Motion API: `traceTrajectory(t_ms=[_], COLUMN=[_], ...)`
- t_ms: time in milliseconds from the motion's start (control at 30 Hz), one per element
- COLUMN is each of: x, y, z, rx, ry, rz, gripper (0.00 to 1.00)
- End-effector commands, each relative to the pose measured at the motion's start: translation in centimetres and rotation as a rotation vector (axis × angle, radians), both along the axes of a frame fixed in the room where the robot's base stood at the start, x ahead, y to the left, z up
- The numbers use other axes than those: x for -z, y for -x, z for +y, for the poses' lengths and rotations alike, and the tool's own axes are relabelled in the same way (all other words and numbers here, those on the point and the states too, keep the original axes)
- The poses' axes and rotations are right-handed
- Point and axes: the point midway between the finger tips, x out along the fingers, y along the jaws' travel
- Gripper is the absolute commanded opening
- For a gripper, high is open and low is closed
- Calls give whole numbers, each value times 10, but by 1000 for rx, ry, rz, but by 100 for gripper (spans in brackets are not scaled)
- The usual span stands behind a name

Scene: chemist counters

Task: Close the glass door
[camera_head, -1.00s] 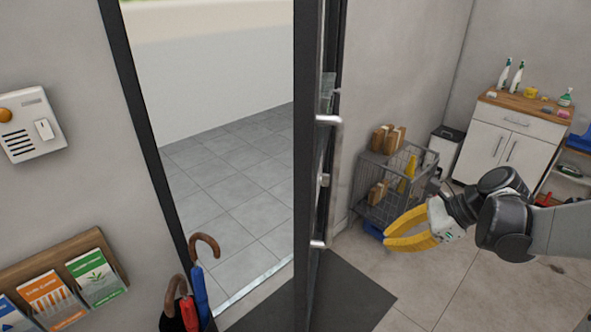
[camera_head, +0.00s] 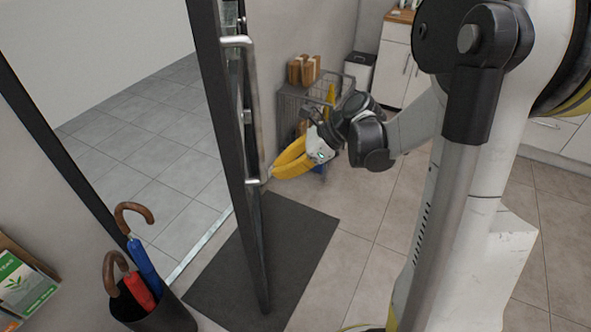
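The glass door (camera_head: 232,155) stands open into the room, seen nearly edge-on, with a dark frame. A long metal bar handle (camera_head: 257,110) runs down its right-hand face. My gripper (camera_head: 275,172) has yellow fingers and is just right of the handle's lower end, pointing left. The fingertips appear close to the lower handle mount; I cannot tell whether they touch it. The two fingers overlap in this view, so their opening is unclear. The doorway is open to the left, with grey paving beyond.
An umbrella stand (camera_head: 150,312) with a red and a blue umbrella is at the doorway's near left side. A dark mat (camera_head: 305,225) lies under the door. A wire basket (camera_head: 292,98) with boxes stands behind my gripper. White cabinets (camera_head: 395,65) are farther back.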

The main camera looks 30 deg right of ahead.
Motion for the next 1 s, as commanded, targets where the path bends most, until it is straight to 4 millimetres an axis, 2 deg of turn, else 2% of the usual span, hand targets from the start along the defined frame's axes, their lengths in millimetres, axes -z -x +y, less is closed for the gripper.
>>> traceTrajectory(t_ms=[133, 533, 667, 767, 867, 1000], x=[0, -1, -1, -1, -1, -1], y=[-4, -5, -7, -10, -16, -30], z=[8, 10, 19, 35, 60, 109], rx=[-1, 1, 9, 23, 50, 104], ry=[0, 0, 1, 1, -1, -1], rz=[-1, -1, -1, -1, -2, -3], gripper=[0, 0, 0, 0, 0, 0])
